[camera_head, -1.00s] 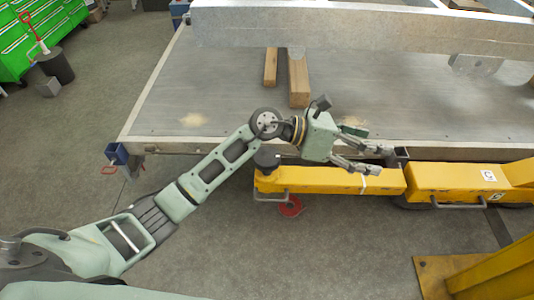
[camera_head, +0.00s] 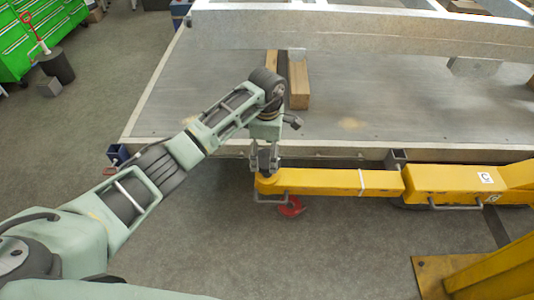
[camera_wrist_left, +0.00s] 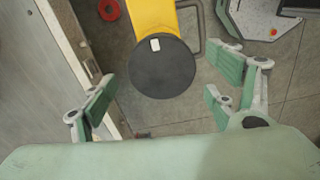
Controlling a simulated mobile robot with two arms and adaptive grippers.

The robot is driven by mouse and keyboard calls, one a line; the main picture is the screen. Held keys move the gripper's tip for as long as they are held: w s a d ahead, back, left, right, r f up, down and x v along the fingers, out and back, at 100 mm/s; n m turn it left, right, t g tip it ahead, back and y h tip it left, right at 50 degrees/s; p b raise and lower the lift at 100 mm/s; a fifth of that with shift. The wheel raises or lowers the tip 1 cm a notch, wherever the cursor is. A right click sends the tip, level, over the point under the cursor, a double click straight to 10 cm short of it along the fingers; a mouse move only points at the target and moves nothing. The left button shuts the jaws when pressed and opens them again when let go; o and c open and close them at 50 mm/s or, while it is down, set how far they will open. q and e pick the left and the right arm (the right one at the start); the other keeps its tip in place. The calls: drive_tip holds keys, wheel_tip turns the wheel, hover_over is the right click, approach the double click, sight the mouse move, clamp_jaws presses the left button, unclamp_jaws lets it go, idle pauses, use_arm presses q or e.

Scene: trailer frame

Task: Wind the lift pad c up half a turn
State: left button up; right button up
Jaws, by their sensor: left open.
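Lift pad c is a round black pad on the end of the yellow lift arm (camera_head: 330,182), whose thicker section carries a label with the letter C (camera_head: 486,178). In the left wrist view the pad (camera_wrist_left: 162,70) shows as a flat black disc with a small white mark at its edge. My left gripper (camera_head: 265,167) points down at the pad, fingers apart and empty. In the left wrist view the fingers (camera_wrist_left: 166,88) stand to the left and right of the disc, with gaps on both sides. In the head view the fingers partly hide the pad. My right gripper is not in view.
The trailer's grey deck (camera_head: 200,95) and its edge rail lie just behind the pad, with wooden blocks (camera_head: 299,85) on it. A red ring (camera_head: 291,207) lies on the floor below the arm. A yellow post (camera_head: 490,275) stands at lower right.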

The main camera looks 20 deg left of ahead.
use_arm(q)
drive_tip(key=shift+f, duration=1.25)
drive_tip(key=c, duration=1.1)
